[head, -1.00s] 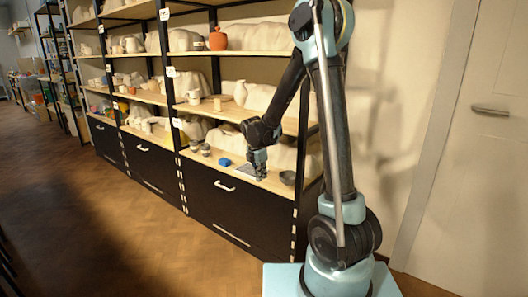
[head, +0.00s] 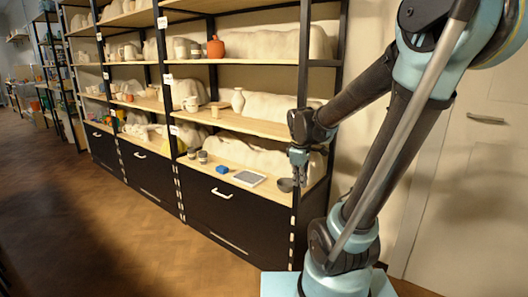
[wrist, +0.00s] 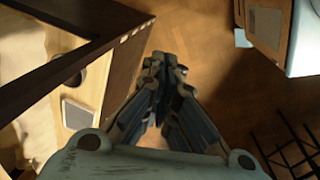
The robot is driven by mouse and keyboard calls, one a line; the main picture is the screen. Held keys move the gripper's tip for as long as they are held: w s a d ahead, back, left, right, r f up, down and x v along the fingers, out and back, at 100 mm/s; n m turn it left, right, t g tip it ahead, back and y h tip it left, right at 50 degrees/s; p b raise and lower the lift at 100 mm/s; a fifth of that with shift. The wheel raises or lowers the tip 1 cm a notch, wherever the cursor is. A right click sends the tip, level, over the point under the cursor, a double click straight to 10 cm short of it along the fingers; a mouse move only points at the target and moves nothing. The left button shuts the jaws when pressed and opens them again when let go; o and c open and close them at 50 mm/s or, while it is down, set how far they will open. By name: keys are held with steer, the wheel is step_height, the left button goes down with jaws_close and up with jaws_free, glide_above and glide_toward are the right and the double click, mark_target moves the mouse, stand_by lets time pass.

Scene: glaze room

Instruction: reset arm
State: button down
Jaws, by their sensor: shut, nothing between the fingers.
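My gripper (head: 299,172) is shut and empty in the head view. It hangs just in front of the right upright of the shelf unit, above the level of the lowest shelf board. In the wrist view my gripper (wrist: 162,80) points down over the wooden floor, with its fingers together and the shelf to its left. My arm reaches from the right side of the head view, its forearm tilted down to the left.
On the lowest shelf (head: 205,166) are a dark bowl (head: 286,185), a grey flat tile (head: 248,178), a blue block (head: 222,169) and small jars (head: 202,157). An orange vase (head: 215,47) stands higher up. A white door (head: 478,190) is at right. The floor (head: 100,240) at left is clear.

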steer(key=s+d+f+m, duration=0.2)
steer(key=s+m, duration=0.4)
steer(key=s, duration=0.2)
steer(key=s+d+f+m, duration=0.2)
steer(key=s+d+m, duration=0.1)
steer(key=s+m, duration=0.3)
steer(key=shift+s+d+f+y, duration=0.3)
steer(key=shift+s+d, duration=0.05)
steer(key=shift+s, duration=0.8)
